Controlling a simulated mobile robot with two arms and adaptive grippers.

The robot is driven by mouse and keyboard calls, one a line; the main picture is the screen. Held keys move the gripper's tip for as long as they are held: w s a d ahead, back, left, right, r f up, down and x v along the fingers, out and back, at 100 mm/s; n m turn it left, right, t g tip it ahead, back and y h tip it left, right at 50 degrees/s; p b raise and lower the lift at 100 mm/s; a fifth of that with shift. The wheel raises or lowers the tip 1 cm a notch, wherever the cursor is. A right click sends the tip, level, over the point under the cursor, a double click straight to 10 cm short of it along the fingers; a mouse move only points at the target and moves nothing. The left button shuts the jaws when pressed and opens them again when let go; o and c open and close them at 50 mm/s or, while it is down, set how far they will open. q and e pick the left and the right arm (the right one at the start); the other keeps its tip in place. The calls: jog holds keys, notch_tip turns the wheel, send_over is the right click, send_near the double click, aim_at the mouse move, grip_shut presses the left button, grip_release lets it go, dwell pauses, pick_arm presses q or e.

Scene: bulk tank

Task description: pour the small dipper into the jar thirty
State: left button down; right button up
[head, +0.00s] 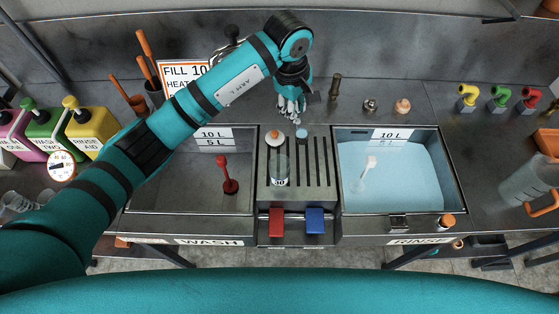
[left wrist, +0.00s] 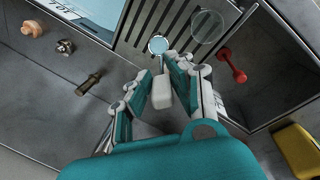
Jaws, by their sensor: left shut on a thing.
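My left gripper (head: 290,108) is shut on the small dipper's pale handle (left wrist: 162,95), above the back of the slotted drain plate. The dipper's small round cup (left wrist: 159,45) points away from the fingers; it also shows pale blue in the head view (head: 301,134). Jar thirty (head: 279,168), a clear glass jar with a "30" label, stands on the plate's left part. In the left wrist view the jar (left wrist: 207,27) is a clear ring, apart from the cup to its right. The cup's tilt and contents are unclear. My right gripper is not in view.
The wash sink (head: 246,205) with a red plug lies left of the drain plate (head: 325,170); the water-filled rinse sink (head: 462,205) lies right.

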pick_arm(q)
jog(key=shift+s+a, duration=0.3)
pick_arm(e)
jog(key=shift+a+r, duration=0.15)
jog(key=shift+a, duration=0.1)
pick_arm(q)
jog(key=shift+d, duration=0.1)
jog(key=shift+s+a+f+t+h, duration=0.1)
jog(key=shift+s+a+t+h, duration=0.4)
jog(key=shift+s+a, duration=0.1)
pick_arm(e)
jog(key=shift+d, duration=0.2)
